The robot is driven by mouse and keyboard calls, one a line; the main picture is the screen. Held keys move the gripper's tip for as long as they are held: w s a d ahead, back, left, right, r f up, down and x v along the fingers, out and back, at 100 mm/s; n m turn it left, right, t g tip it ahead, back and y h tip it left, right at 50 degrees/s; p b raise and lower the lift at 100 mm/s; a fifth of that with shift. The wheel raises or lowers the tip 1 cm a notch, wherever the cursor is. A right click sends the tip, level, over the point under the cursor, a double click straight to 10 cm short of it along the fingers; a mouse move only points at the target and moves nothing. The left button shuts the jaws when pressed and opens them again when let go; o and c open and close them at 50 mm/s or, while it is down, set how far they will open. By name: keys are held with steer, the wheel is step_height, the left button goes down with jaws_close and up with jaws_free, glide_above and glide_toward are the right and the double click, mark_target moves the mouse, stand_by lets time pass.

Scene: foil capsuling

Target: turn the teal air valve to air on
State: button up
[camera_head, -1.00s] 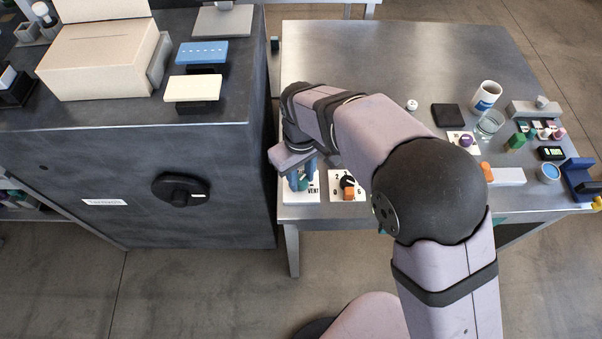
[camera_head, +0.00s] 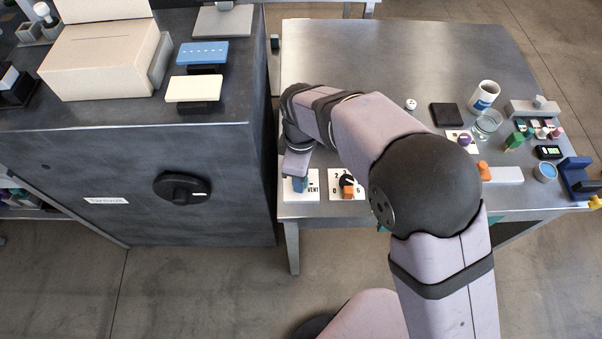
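The teal air valve sits on a white plate (camera_head: 287,193) at the front left corner of the metal table. The plate's right side reads "VENT". My gripper (camera_head: 301,184) points down right over the valve, with blue fingers at the valve's place. I see the gripper nearly edge-on, so one finger covers the other. The fingers and the gripper body hide most of the valve, and its handle angle cannot be read. I cannot tell whether the fingers press on the handle.
A numbered plate with a black and orange knob (camera_head: 347,186) stands just right of the valve plate. The dark cabinet with a black dial (camera_head: 182,188) is close on the left. A mug (camera_head: 484,97), a glass dish (camera_head: 488,122) and small items occupy the table's right side. The table's back is clear.

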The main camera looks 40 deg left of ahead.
steer(key=shift+a+r, duration=0.1)
steer(key=shift+a, duration=0.05)
steer(key=o, duration=1.1)
steer(key=shift+c, duration=0.2)
steer(key=shift+r+b, duration=1)
steer(key=shift+r, duration=2.65)
